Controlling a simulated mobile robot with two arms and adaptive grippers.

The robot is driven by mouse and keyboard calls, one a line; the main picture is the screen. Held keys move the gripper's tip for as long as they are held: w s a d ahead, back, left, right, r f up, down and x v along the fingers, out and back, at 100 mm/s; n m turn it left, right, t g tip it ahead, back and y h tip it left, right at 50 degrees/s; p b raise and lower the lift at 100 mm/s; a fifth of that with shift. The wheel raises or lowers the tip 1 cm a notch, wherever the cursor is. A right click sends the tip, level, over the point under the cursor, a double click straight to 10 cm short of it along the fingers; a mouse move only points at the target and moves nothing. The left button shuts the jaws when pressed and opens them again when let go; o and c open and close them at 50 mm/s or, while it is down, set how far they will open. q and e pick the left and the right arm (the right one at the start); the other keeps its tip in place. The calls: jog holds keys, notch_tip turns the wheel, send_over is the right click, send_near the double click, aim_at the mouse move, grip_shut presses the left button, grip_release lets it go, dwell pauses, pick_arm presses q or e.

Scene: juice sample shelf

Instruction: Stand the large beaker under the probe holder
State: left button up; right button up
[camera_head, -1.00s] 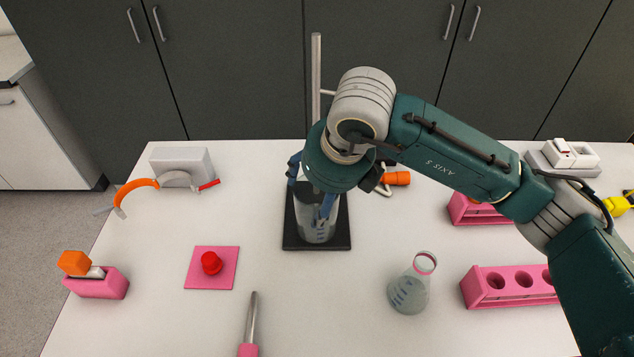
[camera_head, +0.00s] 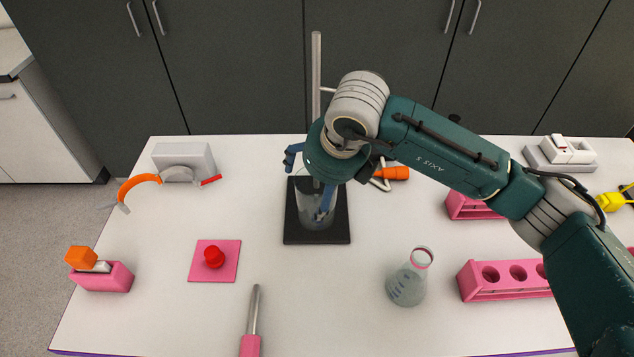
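The large clear beaker (camera_head: 309,219) stands upright on the black base plate (camera_head: 336,234) of a stand. The stand's metal rod (camera_head: 316,75) rises behind it; a short side arm shows, but the probe holder is mostly hidden by my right arm. My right gripper (camera_head: 308,180) is above and around the beaker's upper part. One blue finger sticks out to the upper left, clear of the glass; the other reaches down at the beaker's right, inside or in front of it, I cannot tell which. The fingers are apart. The beaker's rim is partly hidden. My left gripper is not in view.
A conical flask (camera_head: 407,284) stands at the front right, near pink racks (camera_head: 505,280). A pink mat (camera_head: 226,272) with a red knob, a pink-handled tool (camera_head: 251,325) and a pink block (camera_head: 103,277) lie left. An orange-handled item (camera_head: 396,173) is right of the stand.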

jog(key=shift+r, duration=0.1)
jog(key=b+v, duration=0.2)
jog(key=v, duration=1)
jog(key=shift+b, duration=0.3)
